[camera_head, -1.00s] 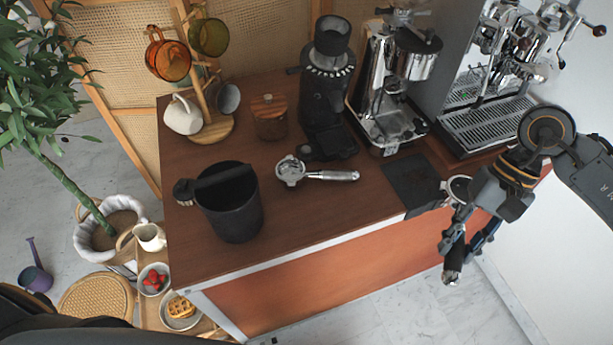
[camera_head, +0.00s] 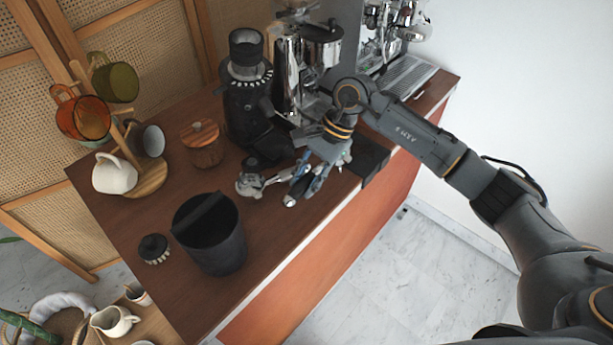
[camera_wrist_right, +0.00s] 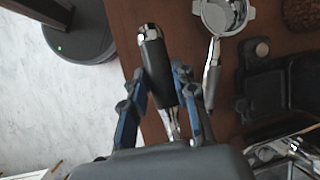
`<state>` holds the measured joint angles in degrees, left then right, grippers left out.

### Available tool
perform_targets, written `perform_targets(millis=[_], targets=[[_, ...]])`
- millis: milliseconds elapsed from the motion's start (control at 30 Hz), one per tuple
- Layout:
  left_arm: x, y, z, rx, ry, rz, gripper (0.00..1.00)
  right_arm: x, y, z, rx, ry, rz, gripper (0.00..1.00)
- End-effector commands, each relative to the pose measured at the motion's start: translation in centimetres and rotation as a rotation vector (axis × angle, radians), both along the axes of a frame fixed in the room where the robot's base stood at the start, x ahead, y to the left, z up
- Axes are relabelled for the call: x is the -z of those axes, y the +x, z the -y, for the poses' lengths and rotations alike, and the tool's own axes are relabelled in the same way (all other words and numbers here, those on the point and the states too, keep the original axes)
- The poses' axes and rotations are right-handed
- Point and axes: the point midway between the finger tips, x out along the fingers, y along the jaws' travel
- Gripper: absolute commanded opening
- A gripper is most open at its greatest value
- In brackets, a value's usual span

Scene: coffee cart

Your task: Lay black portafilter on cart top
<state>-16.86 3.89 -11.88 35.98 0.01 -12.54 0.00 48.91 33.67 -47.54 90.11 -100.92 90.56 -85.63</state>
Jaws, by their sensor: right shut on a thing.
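My right gripper (camera_head: 298,188) is shut on the black portafilter (camera_wrist_right: 155,68), over the front part of the cart top (camera_head: 118,212). In the right wrist view its black handle with a silver end cap sticks out between the blue-grey fingers; its head is hidden. In the head view only the handle's silver end (camera_head: 289,201) shows clearly. I cannot tell whether it touches the wood. A second portafilter, all silver (camera_head: 248,186), lies on the cart top just left of the gripper; it also shows in the right wrist view (camera_wrist_right: 213,75). My left gripper is out of view.
A black knock bin (camera_head: 222,245) and a brush (camera_head: 153,250) stand to the left. A wooden jar (camera_head: 202,150), a black grinder (camera_head: 248,105) and a mug tree (camera_head: 150,178) stand behind. A black mat (camera_head: 370,158) lies right of the gripper. Bare wood shows around the jar and bin.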

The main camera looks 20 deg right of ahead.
Motion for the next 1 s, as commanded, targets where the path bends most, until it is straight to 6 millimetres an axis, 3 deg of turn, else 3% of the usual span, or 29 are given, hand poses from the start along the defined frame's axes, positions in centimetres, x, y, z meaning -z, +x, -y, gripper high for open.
perform_targets(millis=[200, 500, 933, 967, 1000], targets=[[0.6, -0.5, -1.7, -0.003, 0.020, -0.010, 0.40, 1.9, 0.0, -0.1, -0.002, 0.004, 0.002, 0.00], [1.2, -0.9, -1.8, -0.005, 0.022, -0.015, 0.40, 4.4, 0.0, 0.0, -0.003, 0.002, 0.003, 0.00], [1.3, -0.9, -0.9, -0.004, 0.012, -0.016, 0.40, 5.0, 0.0, 0.0, -0.003, 0.002, 0.003, 0.00], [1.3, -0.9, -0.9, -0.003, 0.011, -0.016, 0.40, 5.0, 0.0, 0.0, -0.003, 0.002, 0.003, 0.34], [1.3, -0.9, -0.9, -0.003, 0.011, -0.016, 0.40, 5.0, 0.0, 0.0, -0.003, 0.002, 0.003, 0.42]])
